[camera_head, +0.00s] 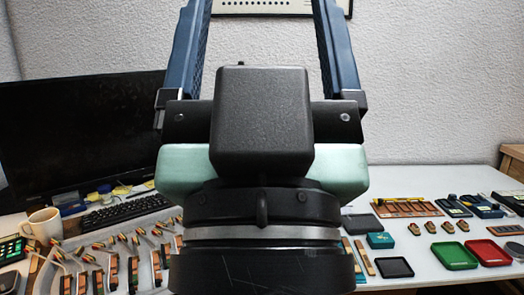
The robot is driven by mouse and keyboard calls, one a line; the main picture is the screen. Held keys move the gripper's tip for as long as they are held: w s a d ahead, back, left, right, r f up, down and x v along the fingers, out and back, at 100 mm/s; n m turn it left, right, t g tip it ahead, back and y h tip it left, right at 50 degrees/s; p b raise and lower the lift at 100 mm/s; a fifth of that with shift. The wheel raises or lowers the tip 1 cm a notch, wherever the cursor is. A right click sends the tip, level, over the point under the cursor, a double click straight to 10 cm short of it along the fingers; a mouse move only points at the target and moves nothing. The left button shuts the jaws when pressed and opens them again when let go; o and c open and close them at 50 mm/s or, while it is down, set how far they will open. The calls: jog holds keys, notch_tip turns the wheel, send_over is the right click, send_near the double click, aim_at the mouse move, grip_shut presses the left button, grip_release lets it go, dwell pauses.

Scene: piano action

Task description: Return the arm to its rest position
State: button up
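My gripper (262,30) fills the middle of the head view, close to the camera and pointing up. Its two blue fingers stand wide apart, with only the wall and part of a framed panel showing between them. The fingertips run up to or past the top edge of the picture. Its dark housing and wrist hide the middle of the table. I see nothing held.
A white table (425,270) spreads behind. At left are a monitor (70,135), keyboard (125,212), mug (45,226) and several piano action parts (112,270). At right are a green tray (454,256), a red tray (487,252) and several small wooden parts.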

notch_tip(320, 180, up, 23)
jog(key=p, duration=2)
jog(key=shift+f, duration=0.2)
